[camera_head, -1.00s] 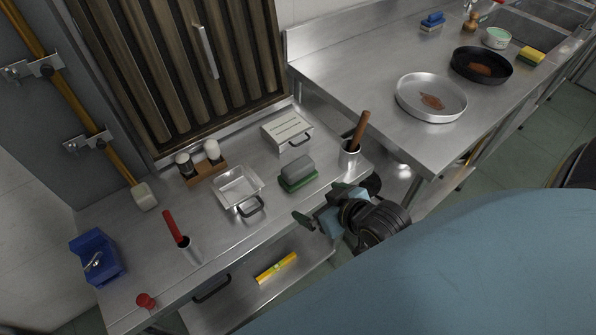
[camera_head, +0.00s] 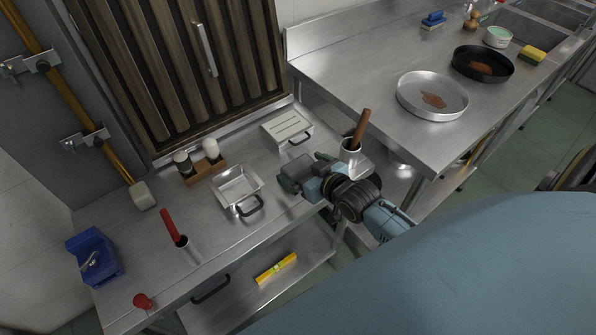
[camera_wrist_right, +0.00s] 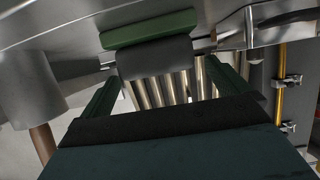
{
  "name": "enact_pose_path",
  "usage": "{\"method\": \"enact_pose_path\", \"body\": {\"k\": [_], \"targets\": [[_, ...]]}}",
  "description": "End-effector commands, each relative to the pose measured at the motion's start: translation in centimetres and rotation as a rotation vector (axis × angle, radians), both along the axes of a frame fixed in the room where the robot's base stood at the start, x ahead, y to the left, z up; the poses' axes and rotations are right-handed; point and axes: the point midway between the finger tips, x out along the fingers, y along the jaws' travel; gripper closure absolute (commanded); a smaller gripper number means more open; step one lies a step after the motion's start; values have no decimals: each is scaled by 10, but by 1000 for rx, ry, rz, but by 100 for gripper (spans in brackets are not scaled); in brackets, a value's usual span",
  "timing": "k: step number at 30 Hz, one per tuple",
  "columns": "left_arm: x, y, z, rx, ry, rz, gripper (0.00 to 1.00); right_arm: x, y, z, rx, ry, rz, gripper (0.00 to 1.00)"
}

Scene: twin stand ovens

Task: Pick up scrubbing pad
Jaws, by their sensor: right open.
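The scrubbing pad (camera_head: 297,166) has a grey block top on a green base and lies on the steel stand. In the right wrist view the pad (camera_wrist_right: 150,30) shows its green base at the top, with its grey block just below. My right gripper (camera_head: 306,173) is open at the pad, one dark green finger on each side. In the wrist view the fingers of my right gripper (camera_wrist_right: 160,75) are spread, with the grey block between or just beyond their tips. I cannot tell whether they touch it. My left gripper is not in view.
A holder with a wooden handle (camera_head: 361,130) stands close right of my gripper. A steel pan (camera_head: 236,188) is left of the pad, and a lidded steel box (camera_head: 287,127) is behind it. A red-handled tool (camera_head: 170,227) stands further left.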

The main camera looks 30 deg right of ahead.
Motion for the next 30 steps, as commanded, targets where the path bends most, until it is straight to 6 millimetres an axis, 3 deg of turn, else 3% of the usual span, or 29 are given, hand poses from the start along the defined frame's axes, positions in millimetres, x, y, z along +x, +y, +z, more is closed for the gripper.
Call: {"method": "enact_pose_path", "body": {"k": [9, 19, 30], "targets": [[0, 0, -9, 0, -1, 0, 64, 39, 1, -19, -1, -1, 0, 0], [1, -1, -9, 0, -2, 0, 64, 45, 1, -21, -1, 0, 0, 0], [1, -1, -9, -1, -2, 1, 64, 45, 1, -21, -1, 0, 0, 46]]}}
